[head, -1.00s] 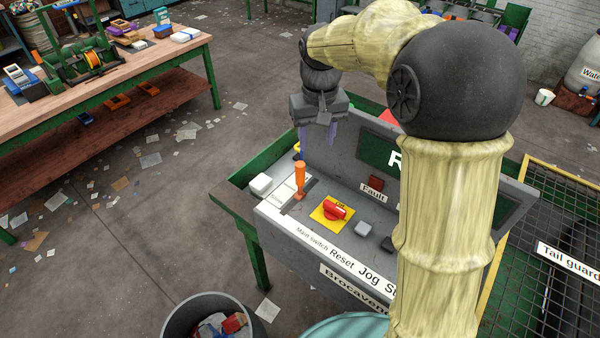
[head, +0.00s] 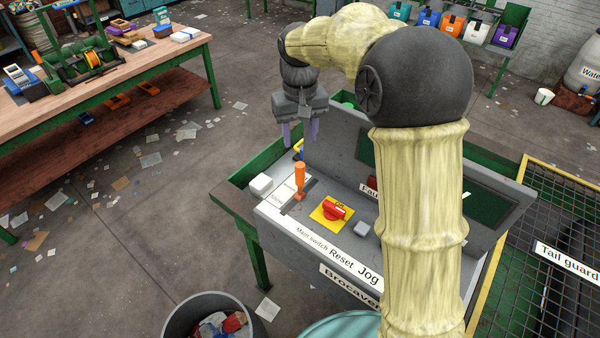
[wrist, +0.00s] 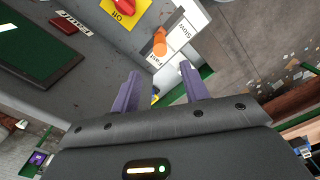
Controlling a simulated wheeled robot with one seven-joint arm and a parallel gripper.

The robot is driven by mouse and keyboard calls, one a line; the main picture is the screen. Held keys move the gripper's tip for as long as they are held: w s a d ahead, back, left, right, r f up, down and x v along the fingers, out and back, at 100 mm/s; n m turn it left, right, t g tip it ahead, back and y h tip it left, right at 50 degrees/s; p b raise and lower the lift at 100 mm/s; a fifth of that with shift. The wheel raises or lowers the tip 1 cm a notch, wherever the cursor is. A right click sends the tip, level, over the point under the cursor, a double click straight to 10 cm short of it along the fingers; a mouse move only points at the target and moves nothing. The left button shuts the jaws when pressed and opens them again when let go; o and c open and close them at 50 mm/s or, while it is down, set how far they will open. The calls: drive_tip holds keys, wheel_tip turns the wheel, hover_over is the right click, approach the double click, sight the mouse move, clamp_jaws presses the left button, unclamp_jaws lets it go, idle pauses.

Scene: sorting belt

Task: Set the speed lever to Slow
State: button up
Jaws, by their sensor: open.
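The speed lever (head: 299,178) is an orange handle standing near upright at the left of the grey control panel (head: 345,140). Its base sits around the middle of a short slot; I cannot tell its exact setting. A white strip beside it carries the Slow label (head: 277,198). In the wrist view the orange lever (wrist: 160,42) is beyond the fingertips, with the Slow label (wrist: 183,34) and the Fast label (wrist: 153,60) alongside. My gripper (head: 300,140) is open and empty, above and behind the lever, not touching it. Its purple fingers (wrist: 160,72) are spread apart.
A red main switch (head: 334,210) on a yellow plate is right of the lever, with a grey button (head: 361,229) beyond. The panel's upright back wall rises behind. A bin (head: 212,315) stands in front.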

sight(300, 174)
wheel_tip(300, 174, down, 14)
drive_tip(key=p, duration=0.3)
drive_tip(key=shift+r, duration=0.1)
drive_tip(key=shift+c, duration=0.5)
clamp_jaws()
